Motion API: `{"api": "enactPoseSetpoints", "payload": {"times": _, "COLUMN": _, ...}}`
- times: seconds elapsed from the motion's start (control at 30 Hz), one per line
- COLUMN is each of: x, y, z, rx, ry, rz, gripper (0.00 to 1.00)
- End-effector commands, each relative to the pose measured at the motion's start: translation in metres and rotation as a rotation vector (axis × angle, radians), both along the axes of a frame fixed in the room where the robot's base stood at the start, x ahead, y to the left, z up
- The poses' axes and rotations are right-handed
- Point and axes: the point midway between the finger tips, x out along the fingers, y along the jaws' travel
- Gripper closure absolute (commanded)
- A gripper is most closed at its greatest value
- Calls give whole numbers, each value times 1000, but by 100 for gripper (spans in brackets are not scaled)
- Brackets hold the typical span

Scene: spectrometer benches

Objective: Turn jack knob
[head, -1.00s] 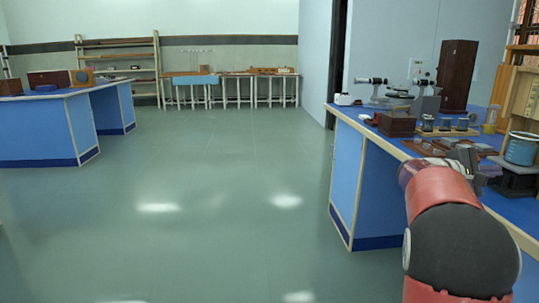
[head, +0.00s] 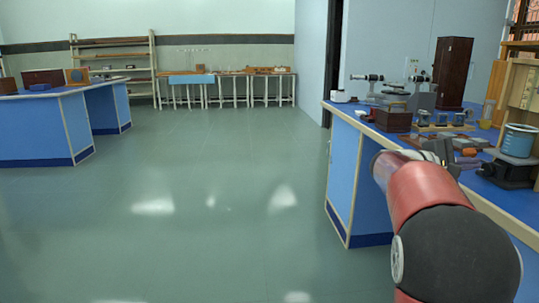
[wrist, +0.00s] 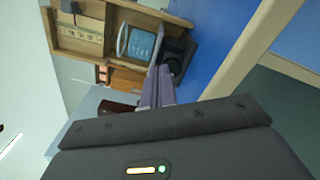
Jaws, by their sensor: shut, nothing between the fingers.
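A black jack (head: 510,172) stands on the blue bench at the right of the head view, with a beaker of blue liquid (head: 518,141) on top. In the wrist view the jack (wrist: 180,50) and beaker (wrist: 140,42) appear turned sideways, beyond the fingertips. I cannot make out the jack's knob clearly in either view. My gripper (head: 447,152) is over the bench's front edge, left of the jack and apart from it in the head view. Its fingers also show in the wrist view (wrist: 157,84), close together, shut and empty.
The blue bench (head: 345,180) carries a dark wooden box (head: 393,120), a spectrometer (head: 390,98), several small instruments and a tall brown case (head: 452,73). A wooden cabinet (head: 522,100) stands behind the beaker. The floor (head: 200,220) left of the bench is clear.

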Motion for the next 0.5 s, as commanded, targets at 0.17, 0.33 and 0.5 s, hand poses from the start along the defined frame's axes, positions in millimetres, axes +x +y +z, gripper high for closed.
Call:
{"api": "enactPoseSetpoints", "payload": {"times": 0.17, "x": -8, "y": 7, "z": -18, "rx": 1, "ry": 4, "rz": 2, "gripper": 100}}
{"api": "enactPoseSetpoints", "payload": {"times": 0.33, "x": -12, "y": 6, "z": -26, "rx": 0, "ry": 1, "rz": 0, "gripper": 100}}
{"api": "enactPoseSetpoints", "payload": {"times": 0.5, "x": -11, "y": -11, "z": -25, "rx": -1, "ry": 1, "rz": -2, "gripper": 100}}
